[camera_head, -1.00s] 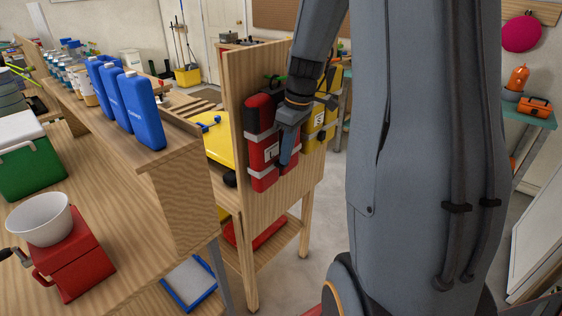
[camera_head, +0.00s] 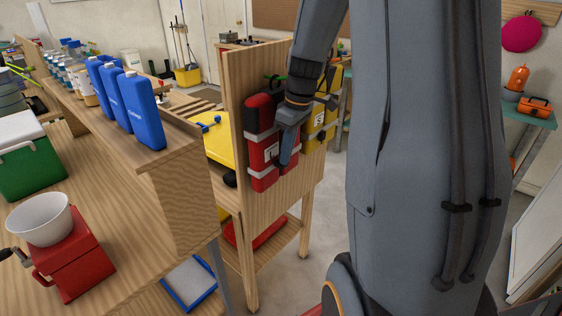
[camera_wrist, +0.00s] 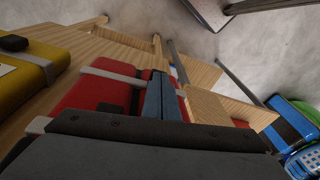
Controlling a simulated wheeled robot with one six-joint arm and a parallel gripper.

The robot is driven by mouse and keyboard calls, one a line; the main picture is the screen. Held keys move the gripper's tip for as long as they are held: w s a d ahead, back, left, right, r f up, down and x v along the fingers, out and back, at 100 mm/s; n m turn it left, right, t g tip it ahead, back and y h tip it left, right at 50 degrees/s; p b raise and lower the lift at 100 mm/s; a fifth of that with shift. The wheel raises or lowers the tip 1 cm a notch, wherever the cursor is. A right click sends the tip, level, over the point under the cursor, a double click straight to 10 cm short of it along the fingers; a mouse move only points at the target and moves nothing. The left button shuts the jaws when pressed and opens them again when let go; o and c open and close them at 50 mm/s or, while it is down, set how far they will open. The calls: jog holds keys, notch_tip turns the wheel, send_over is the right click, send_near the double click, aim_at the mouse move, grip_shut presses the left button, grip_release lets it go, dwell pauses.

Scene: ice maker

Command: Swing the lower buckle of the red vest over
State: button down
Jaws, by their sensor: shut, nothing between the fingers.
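The red vest (camera_head: 263,112) hangs upright on a wooden panel, with pale straps across its upper and lower parts. My gripper (camera_head: 282,166) is shut and empty in front of the vest, its tip near the lower strap (camera_head: 262,173). In the wrist view the shut fingers (camera_wrist: 160,92) point across the red vest (camera_wrist: 95,92), beside a pale strap (camera_wrist: 110,76). The lower buckle cannot be made out; my gripper covers part of that area. I cannot tell whether the fingers touch the vest.
A yellow vest (camera_head: 318,122) hangs just right of the red one, and is also in the wrist view (camera_wrist: 30,72). The wooden panel (camera_head: 285,208) stands close behind. A wooden counter (camera_head: 130,225) with blue bottles is at left. Open floor (camera_head: 330,225) lies right of the panel.

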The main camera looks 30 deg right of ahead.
jog(key=shift+s+d+f+b, duration=0.15)
jog(key=shift+s+f+b, duration=0.2)
jog(key=shift+f, duration=0.45)
jog(key=shift+s+d+f+b, duration=0.15)
jog(key=shift+s+f+b, duration=0.2)
jog(key=shift+f, duration=0.4)
jog(key=shift+r, duration=0.1)
dwell(0.4)
jog(key=shift+w+a+r+p, duration=0.1)
jog(key=shift+w+r+p, duration=0.15)
jog(key=shift+r+p, duration=0.3)
jog(key=shift+w+a+r+p, duration=0.15)
jog(key=shift+w+r+p, duration=0.15)
jog(key=shift+r+p, duration=0.25)
jog(key=shift+w+a+r+p, duration=0.1)
jog(key=shift+w+r+p, duration=0.15)
jog(key=shift+r+p, duration=0.3)
notch_tip(320, 180, up, 8)
jog(key=d+p, duration=0.1)
jog(key=p, duration=0.4)
jog(key=shift+s+r+p, duration=0.15)
jog(key=shift+s+p, duration=0.15)
jog(key=shift+s, duration=0.1)
jog(key=shift+s+d, duration=0.1)
